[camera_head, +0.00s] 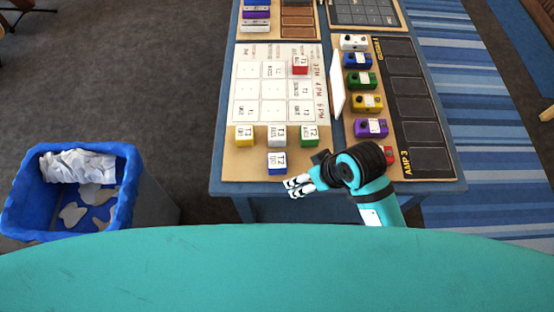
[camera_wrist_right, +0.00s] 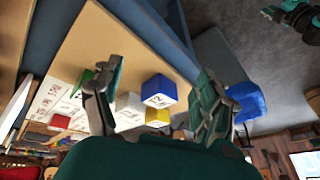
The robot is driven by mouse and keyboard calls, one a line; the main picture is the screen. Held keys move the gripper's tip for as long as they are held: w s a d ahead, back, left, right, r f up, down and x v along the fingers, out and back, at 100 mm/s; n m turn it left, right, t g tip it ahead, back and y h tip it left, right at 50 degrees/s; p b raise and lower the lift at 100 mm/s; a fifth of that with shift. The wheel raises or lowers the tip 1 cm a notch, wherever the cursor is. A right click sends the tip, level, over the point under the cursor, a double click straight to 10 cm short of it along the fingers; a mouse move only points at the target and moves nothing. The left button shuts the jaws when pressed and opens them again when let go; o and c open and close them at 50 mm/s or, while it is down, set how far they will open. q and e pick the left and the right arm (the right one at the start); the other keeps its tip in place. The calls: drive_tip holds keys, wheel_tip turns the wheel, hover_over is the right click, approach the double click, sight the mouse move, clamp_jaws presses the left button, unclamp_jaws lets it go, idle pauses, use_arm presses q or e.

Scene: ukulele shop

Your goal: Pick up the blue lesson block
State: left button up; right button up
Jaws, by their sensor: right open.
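The blue lesson block (camera_head: 277,163), with a white top marked T2, stands at the front edge of the wooden board, in front of a white block (camera_head: 277,136). In the right wrist view the blue block (camera_wrist_right: 159,92) shows between the open fingers, some way beyond them. My right gripper (camera_head: 293,186) is open and empty, just right of and nearer than the blue block, by the table's front edge. It also shows in the right wrist view (camera_wrist_right: 155,108). My left gripper is not in view.
A yellow block (camera_head: 244,135) and a green block (camera_head: 309,135) flank the white one. A red block (camera_head: 300,66) sits on the schedule grid (camera_head: 262,101). Several coloured pedals, such as the purple one (camera_head: 370,128), stand at right. A blue bin (camera_head: 128,205) is at left.

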drive_tip(key=w+a+r+n+y, duration=0.1)
drive_tip(key=w+a+r+n, duration=0.1)
drive_tip(key=a+r+n, duration=0.3)
wheel_tip(320, 180, up, 8)
drive_tip(key=n+g+h, duration=0.3)
drive_tip(key=n+h, duration=0.2)
drive_tip(key=n, duration=0.2)
hover_over(277, 160)
drive_tip(key=f+p, duration=0.1)
drive_tip(key=f, duration=0.5)
drive_tip(key=f+p, duration=0.1)
drive_tip(key=f, duration=0.5)
drive_tip(key=shift+s+d+p, duration=0.15)
drive_tip(key=shift+d+p, duration=0.05)
drive_tip(key=shift+p, duration=0.15)
drive_tip(key=f+p, duration=0.1)
drive_tip(key=f, duration=0.3)
drive_tip(key=shift+a, duration=0.2)
drive_tip(key=shift+f, duration=0.6)
drive_tip(key=c, duration=1.2)
